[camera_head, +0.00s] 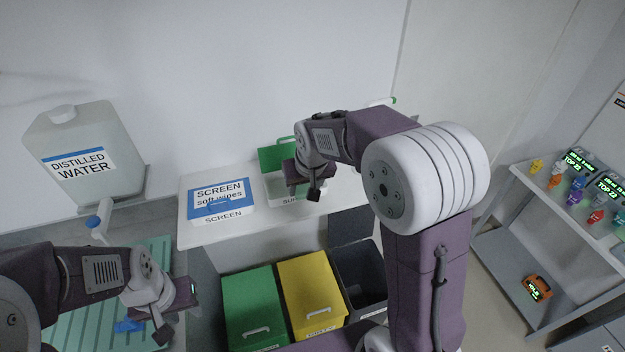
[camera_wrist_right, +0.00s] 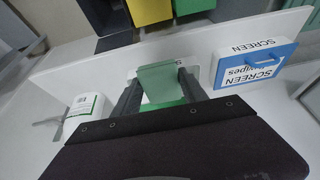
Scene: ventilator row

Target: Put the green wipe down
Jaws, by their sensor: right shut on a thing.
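The green wipe (camera_wrist_right: 158,82) is a flat grey-green square between the two fingers of my right gripper (camera_wrist_right: 160,88) in the right wrist view. In the head view my right gripper (camera_head: 305,192) is over the white shelf (camera_head: 240,228), in front of the box with the raised green lid (camera_head: 272,158). The wipe cannot be made out there, and the gripper hides part of that box. My left gripper (camera_head: 178,312) is at the lower left over the green ribbed mat (camera_head: 75,325), its fingers apart and nothing visible between them.
A blue-and-white SCREEN wipes box (camera_head: 221,200) stands left on the shelf. Below are a green bin (camera_head: 252,305), a yellow bin (camera_head: 311,290) and an open dark bin (camera_head: 360,275). A distilled water jug (camera_head: 85,150) stands at left. A rack (camera_head: 560,205) with small coloured items is at right.

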